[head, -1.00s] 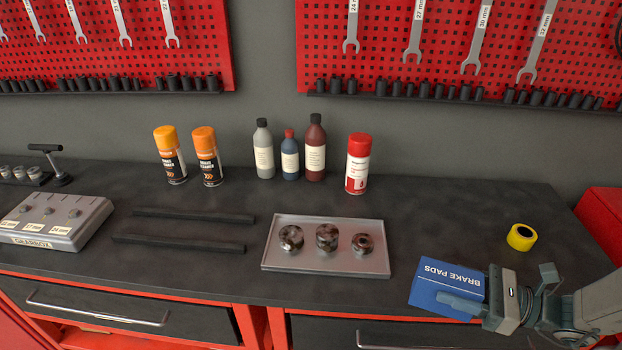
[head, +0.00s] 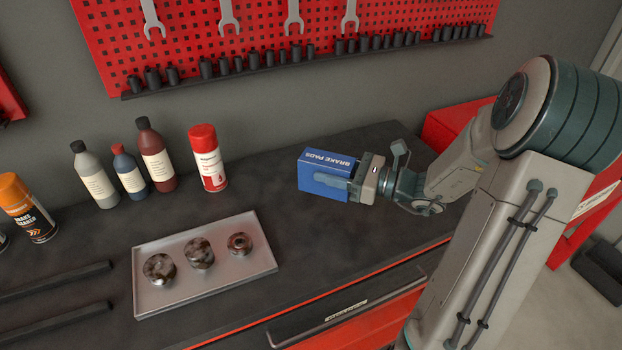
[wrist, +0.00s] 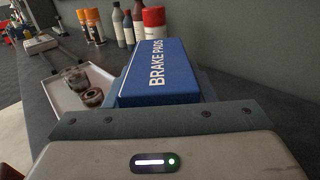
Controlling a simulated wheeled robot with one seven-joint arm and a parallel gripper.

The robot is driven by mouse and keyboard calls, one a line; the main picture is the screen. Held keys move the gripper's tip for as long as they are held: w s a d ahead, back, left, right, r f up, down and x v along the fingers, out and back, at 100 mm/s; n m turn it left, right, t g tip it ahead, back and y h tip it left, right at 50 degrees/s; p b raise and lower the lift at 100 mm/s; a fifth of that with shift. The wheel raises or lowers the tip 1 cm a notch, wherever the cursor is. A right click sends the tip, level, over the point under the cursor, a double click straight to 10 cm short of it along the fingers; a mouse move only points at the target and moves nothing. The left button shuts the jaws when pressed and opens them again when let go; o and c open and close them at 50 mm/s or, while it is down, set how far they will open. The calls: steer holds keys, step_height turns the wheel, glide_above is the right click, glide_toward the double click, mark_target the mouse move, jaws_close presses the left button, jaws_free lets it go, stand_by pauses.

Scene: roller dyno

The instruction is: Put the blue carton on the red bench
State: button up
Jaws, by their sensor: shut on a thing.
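The blue carton (head: 318,165), lettered "BRAKE PADS", is held over the right part of a workbench with a dark top (head: 225,185) and red front edges. My gripper (head: 333,182) is shut on the carton from its right side. In the wrist view the carton (wrist: 160,75) points away from my gripper, its lettered face up. I cannot tell exactly how high it is above the top. A red surface (head: 455,118) stands beyond the bench's right end, partly hidden by my arm; I cannot tell whether it is a bench.
A metal tray (head: 265,262) with three dirty metal parts lies left of the carton. A red-capped spray can (head: 208,158) and several bottles (head: 158,155) stand near the wall. The dark top between tray and carton is clear.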

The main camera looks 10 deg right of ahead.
steer(key=shift+w+a+f, duration=0.35)
steer(key=shift+w+f, duration=0.55)
steer(key=shift+f, duration=0.35)
steer(key=shift+w+a+f, duration=0.4)
steer(key=shift+w+f, duration=0.55)
steer(key=shift+f, duration=0.3)
steer(key=shift+w+a+f, duration=0.35)
steer(key=shift+w+f, duration=0.55)
steer(key=shift+f, duration=0.35)
steer(key=shift+f, duration=0.1)
steer(key=o, duration=1.2)
steer(key=b+v, duration=0.1)
steer(key=v, duration=1.1)
